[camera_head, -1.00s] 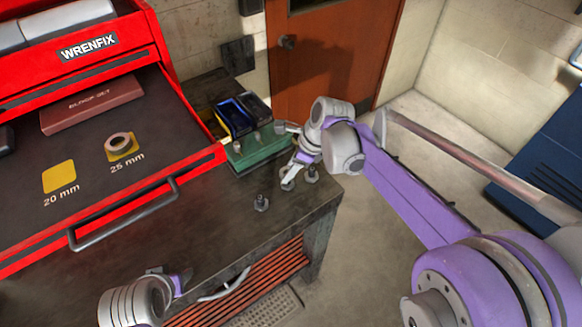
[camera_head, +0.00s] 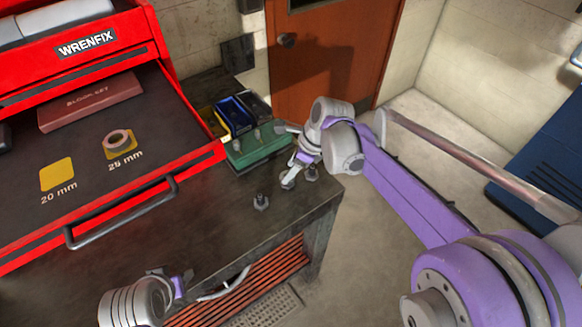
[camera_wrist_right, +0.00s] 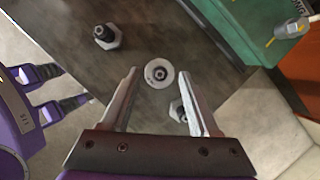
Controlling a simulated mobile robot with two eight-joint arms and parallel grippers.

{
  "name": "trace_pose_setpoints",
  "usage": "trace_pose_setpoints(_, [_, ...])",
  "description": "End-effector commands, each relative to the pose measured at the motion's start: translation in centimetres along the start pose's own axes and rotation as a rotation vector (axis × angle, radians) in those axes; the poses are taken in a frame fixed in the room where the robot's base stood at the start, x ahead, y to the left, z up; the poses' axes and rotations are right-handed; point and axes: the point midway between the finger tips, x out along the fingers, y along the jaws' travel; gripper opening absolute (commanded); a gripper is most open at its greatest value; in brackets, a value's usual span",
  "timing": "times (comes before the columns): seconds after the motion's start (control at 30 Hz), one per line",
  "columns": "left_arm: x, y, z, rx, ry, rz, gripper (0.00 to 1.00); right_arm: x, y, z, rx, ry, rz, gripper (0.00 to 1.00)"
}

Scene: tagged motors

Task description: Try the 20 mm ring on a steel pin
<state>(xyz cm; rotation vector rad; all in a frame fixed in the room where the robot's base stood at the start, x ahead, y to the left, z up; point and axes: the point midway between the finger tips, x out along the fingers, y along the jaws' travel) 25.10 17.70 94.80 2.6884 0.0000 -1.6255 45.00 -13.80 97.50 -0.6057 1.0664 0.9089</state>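Steel pins with hex bases stand on the dark bench top: one near the front (camera_head: 261,202), one at the right (camera_head: 311,173), and one between my right fingers. In the right wrist view, a pale round ring (camera_wrist_right: 150,66) sits around the middle pin (camera_wrist_right: 160,73), with bare pins to its upper left (camera_wrist_right: 106,37) and lower right (camera_wrist_right: 177,109). How low the ring sits is unclear. My right gripper (camera_wrist_right: 158,72) is open, one finger on each side of the ring, apart from it. My left gripper (camera_head: 179,281) is low at the front, its fingers unclear.
In the open red drawer (camera_head: 170,165), the yellow 20 mm square (camera_head: 58,175) is empty and another ring (camera_head: 118,138) lies on the 25 mm square. A green block with pins (camera_head: 256,152) and blue and yellow bins (camera_head: 235,115) stand behind the right gripper.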

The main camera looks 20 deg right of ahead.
Motion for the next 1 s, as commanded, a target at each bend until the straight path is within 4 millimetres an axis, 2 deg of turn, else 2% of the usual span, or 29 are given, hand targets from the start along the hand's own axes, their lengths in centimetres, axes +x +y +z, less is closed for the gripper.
trace_pose_setpoints(0.03, [0.0,0.0,0.0,0.000,0.000,0.000,0.50,0.0,0.0,0.0,0.000,0.000,0.000,0.73])
trace_pose_setpoints(0.1, [0.0,0.0,0.0,0.000,0.000,0.000,0.50,0.0,0.0,0.0,0.000,0.000,0.000,0.85])
trace_pose_setpoints(0.13, [0.0,0.0,0.0,0.000,0.000,0.000,0.50,0.0,0.0,0.0,0.000,0.000,0.000,0.88])
trace_pose_setpoints(0.47, [0.0,0.0,0.0,0.000,0.000,0.000,0.50,-0.3,0.0,0.0,0.000,0.000,0.000,0.88])
trace_pose_setpoints(0.57, [-0.1,0.0,-0.1,0.000,0.001,0.000,0.50,-1.4,0.0,0.0,0.001,0.000,-0.001,0.88])
trace_pose_setpoints(0.9, [-0.4,0.0,-0.4,0.000,0.004,0.000,0.50,-8.1,0.0,0.0,0.002,0.000,-0.001,0.88])
trace_pose_setpoints(1.0, [-0.4,0.0,-0.5,0.000,0.004,0.000,0.50,-9.5,0.0,0.0,0.002,0.000,-0.001,0.88])
